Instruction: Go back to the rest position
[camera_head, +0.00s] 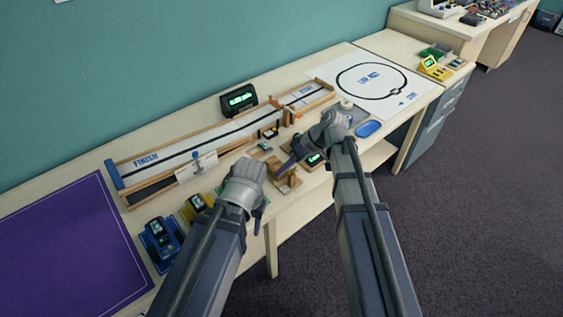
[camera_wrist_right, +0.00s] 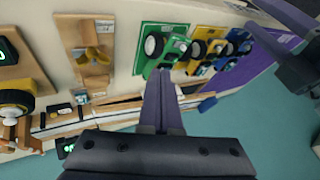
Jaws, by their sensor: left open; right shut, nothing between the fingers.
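My left gripper (camera_head: 260,204) is over the front edge of the long table, in the lower middle of the head view. My right gripper (camera_head: 287,165) is higher and further right, beside a small wooden stand. In the right wrist view its dark fingers (camera_wrist_right: 163,100) are together with nothing between them. Parts of my left gripper (camera_wrist_right: 296,55) show at the upper right of that view; its fingers are apart and empty. Both arms reach forward over the table.
Toy cars on blue (camera_head: 162,245), yellow (camera_wrist_right: 203,52) and green (camera_wrist_right: 157,48) bases stand near my grippers. A purple mat (camera_head: 65,250) lies left. Dark floor right is clear.

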